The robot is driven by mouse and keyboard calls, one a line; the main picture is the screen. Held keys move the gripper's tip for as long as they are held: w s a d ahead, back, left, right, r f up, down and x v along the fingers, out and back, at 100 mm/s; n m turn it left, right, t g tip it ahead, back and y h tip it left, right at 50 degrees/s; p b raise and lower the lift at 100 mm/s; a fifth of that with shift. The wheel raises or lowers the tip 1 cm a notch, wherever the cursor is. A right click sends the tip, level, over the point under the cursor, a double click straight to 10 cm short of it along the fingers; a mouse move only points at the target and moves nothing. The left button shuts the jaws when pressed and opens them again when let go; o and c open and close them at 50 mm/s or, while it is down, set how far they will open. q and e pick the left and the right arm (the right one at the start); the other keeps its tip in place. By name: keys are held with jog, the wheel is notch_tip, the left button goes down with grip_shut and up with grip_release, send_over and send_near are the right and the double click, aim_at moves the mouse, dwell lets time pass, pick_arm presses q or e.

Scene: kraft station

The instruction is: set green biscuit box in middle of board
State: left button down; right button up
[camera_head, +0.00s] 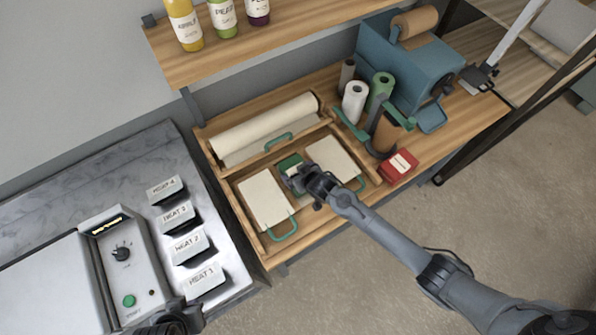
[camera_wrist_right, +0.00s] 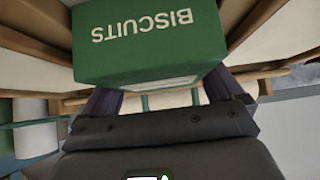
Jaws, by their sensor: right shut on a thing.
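The green biscuit box (camera_head: 288,162) is in the middle of the wooden board (camera_head: 240,178), between two cream panels with green handles. In the right wrist view the box (camera_wrist_right: 150,42) fills the top centre, its white "BISCUITS" lettering upside down. My right gripper (camera_head: 297,181) is shut on the box, with a dark finger (camera_wrist_right: 222,84) at its side. The box's underside is hidden, so I cannot tell whether it touches the board. My left gripper (camera_head: 170,318) shows only as a dark part at the bottom edge; its jaws are not clear.
The left panel (camera_head: 263,198) and right panel (camera_head: 333,160) flank the box. A paper roll (camera_head: 265,124) lies behind. A red box (camera_head: 399,166), upright rolls (camera_head: 354,103) and a blue machine (camera_head: 400,68) stand right. A metal unit (camera_head: 175,190) with labelled blocks stands left.

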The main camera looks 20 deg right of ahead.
jog(key=o, duration=0.8)
jog(key=shift+s, duration=0.1)
